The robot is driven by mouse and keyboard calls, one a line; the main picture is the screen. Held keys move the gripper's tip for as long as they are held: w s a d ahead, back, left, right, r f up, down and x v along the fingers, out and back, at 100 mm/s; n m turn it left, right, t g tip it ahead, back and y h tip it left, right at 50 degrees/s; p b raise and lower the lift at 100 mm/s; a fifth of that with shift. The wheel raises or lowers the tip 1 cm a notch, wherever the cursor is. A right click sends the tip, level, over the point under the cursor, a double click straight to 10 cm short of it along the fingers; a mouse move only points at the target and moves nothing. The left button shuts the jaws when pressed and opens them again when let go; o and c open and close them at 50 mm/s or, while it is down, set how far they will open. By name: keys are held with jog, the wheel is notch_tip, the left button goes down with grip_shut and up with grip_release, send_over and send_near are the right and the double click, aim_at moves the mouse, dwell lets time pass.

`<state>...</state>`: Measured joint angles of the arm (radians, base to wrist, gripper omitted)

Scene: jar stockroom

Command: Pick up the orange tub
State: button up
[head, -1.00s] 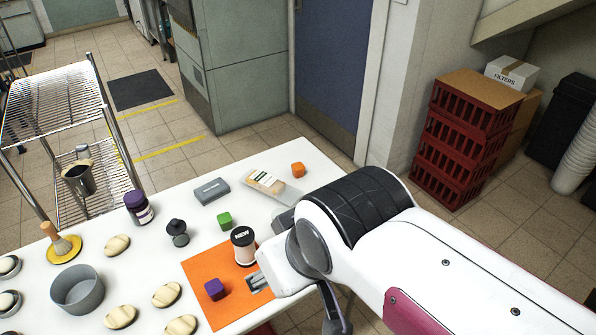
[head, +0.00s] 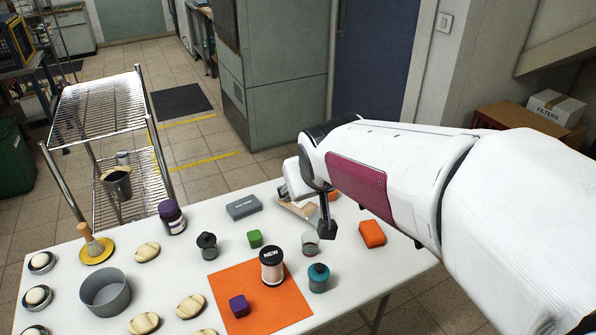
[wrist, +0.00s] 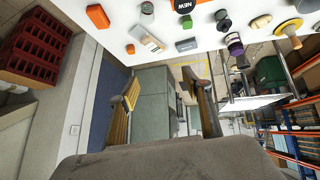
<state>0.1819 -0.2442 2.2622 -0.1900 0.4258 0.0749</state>
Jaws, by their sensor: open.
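The orange tub (head: 372,234) is a small rounded box on the white table, near its right edge beside my forearm. It also shows at the top left of the wrist view (wrist: 97,16). A smaller orange cube (wrist: 130,48) lies nearby in the wrist view; in the head view it is mostly hidden by my arm. My gripper (head: 325,222) is above the table, left of the tub and apart from it. In the wrist view its two fingers stand wide apart (wrist: 166,100) with nothing between them. The wrist camera looks out past the table.
A glass jar (head: 310,242) and a teal-lidded jar (head: 319,277) stand left of the tub. A NEW jar (head: 272,266) and purple cube (head: 239,306) are on the orange mat (head: 283,305). A green cube (head: 255,239) and grey box (head: 243,207) lie farther back.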

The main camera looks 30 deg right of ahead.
jog(key=w+d+f+t, duration=0.1)
jog(key=w+d+f, duration=0.2)
jog(key=w+d, duration=0.7)
jog(key=t, duration=0.3)
send_over(334, 194)
jog(key=s+a, duration=0.4)
jog(key=s, duration=0.1)
notch_tip(334, 194, down, 19)
jog(key=shift+t+y, duration=0.4)
jog(key=shift+t, duration=0.4)
jog(key=d+f, duration=0.1)
jog(key=f, duration=0.3)
jog(key=d+f, duration=0.1)
jog(key=f, duration=0.2)
jog(key=d+f, duration=0.1)
jog(key=f, duration=0.3)
jog(key=shift+s+d+f, duration=0.25)
jog(key=shift+f, duration=0.1)
jog(key=shift+w, duration=0.15)
jog(key=shift+x, duration=1.1)
jog(key=shift+w, duration=0.1)
jog(key=shift+w, duration=0.1)
